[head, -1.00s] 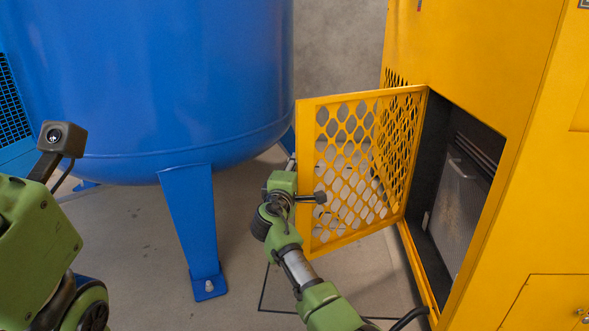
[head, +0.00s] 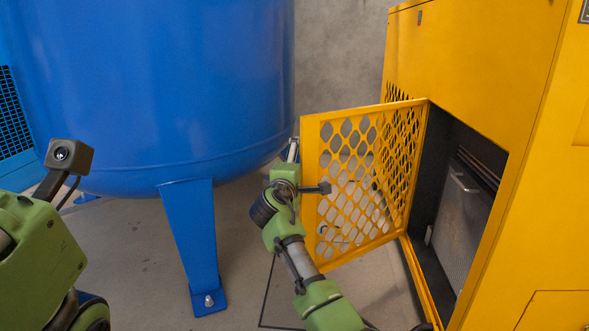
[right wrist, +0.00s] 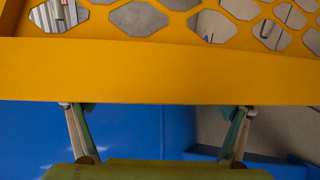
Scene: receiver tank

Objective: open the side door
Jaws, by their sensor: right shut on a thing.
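The yellow side door (head: 311,190), a frame with a lattice panel, stands swung out from the yellow cabinet (head: 470,60). It is hinged at the opening's left edge. My right gripper (head: 293,150) is at the door's free outer edge, shut on it. In the right wrist view the door's yellow frame (right wrist: 160,70) crosses in front of the two finger ends, which partly hide behind it. The fingers look far apart there. My left arm is at the left of the head view, and its gripper is not visible.
A big blue tank (head: 170,80) stands left of the door, with a blue leg (head: 190,240) bolted to the floor. The cabinet opening shows a grey metal panel (head: 460,215) inside. Bare floor lies under the door.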

